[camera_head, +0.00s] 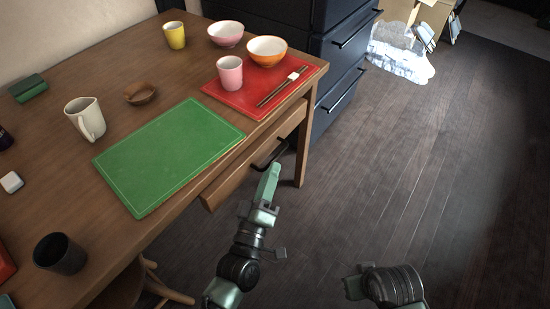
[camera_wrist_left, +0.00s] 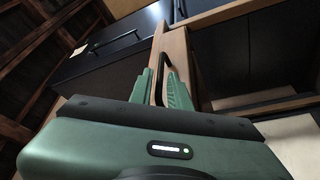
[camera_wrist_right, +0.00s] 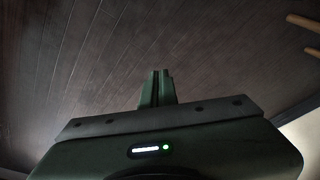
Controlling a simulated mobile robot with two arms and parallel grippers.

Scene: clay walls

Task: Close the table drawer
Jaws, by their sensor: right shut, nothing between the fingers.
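The wooden table's drawer (camera_head: 224,182) sticks out from under the table edge, pulled partly open. Its dark bar handle (camera_head: 283,149) is on the drawer front; it also shows in the left wrist view (camera_wrist_left: 159,82). My left gripper (camera_head: 269,173) is open just in front of the handle. In the left wrist view the handle lies between the two spread fingers (camera_wrist_left: 163,85); whether they touch it I cannot tell. My right gripper (camera_wrist_right: 157,87) is shut and empty, over the floor away from the table.
On the table (camera_head: 130,65) are a green mat (camera_head: 165,155), a red mat (camera_head: 245,100) with bowl and cup, a pitcher (camera_head: 86,118) and a dark cup (camera_head: 60,254). A dark cabinet (camera_head: 335,60) stands behind. A chair (camera_head: 150,285) is below left. Floor at right is clear.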

